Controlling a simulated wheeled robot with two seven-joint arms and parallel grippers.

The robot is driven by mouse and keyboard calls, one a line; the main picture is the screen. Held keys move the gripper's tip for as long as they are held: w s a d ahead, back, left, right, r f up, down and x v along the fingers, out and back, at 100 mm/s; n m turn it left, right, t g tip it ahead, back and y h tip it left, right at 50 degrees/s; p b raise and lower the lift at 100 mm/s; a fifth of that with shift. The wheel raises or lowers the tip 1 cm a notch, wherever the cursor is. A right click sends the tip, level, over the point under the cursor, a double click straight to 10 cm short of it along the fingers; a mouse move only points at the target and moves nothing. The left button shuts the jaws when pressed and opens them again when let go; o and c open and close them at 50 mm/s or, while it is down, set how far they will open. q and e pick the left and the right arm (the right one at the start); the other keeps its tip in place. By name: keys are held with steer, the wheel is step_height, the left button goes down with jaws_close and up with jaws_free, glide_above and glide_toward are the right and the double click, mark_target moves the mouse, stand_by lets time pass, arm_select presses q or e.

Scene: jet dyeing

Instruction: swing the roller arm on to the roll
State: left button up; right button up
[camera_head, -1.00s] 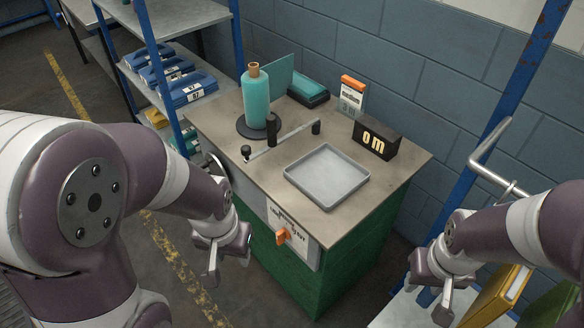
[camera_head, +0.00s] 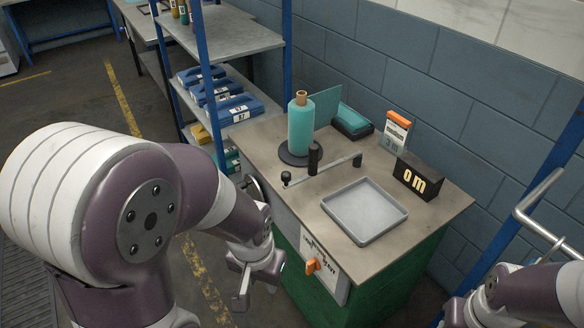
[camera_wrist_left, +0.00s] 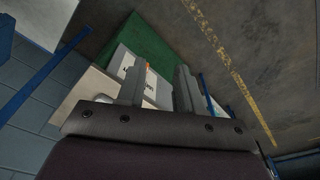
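The teal roll (camera_head: 301,130) with a brown core stands upright on a dark round plate (camera_head: 292,157) on the bench top. The roller arm (camera_head: 336,168) is a thin pale bar in front of the roll. My left gripper (camera_head: 258,284) is empty, beside and below the bench's front left edge. In the left wrist view its fingers (camera_wrist_left: 159,88) are apart. My right gripper is mostly cut off at the lower right.
A grey tray (camera_head: 364,211) and a black display block (camera_head: 416,178) are right of the roller arm. An orange switch (camera_head: 313,266) is on the bench front. A blue-posted shelf (camera_head: 228,80) stands left of the bench, a pale bent rail (camera_head: 535,205) to the right.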

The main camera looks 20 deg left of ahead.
arm_select(q)
steer(key=shift+w+d+f+b, duration=0.25)
steer(key=shift+w+f+b, duration=0.1)
steer(key=shift+w, duration=0.15)
steer(key=c, duration=0.5)
steer(key=w+d+f+t+b, duration=0.3)
steer(key=w+b, duration=0.1)
steer(key=w, duration=0.4)
steer(key=shift+w+f+t+h, duration=0.2)
steer(key=shift+w+t+h, duration=0.1)
steer(key=shift+h, duration=0.1)
steer(key=w+f+n+t+y+b, duration=0.2)
steer(key=w+n+t+y+b, duration=0.2)
steer(key=w+y+b, duration=0.2)
steer(key=w+f+n+t+y+b, duration=0.3)
steer(key=w+y+b, duration=0.3)
steer(key=w+b, duration=0.2)
steer(key=shift+w+f+n+t+y, duration=0.3)
steer(key=shift+w+n+t, duration=0.1)
steer(key=shift+w+n, duration=0.5)
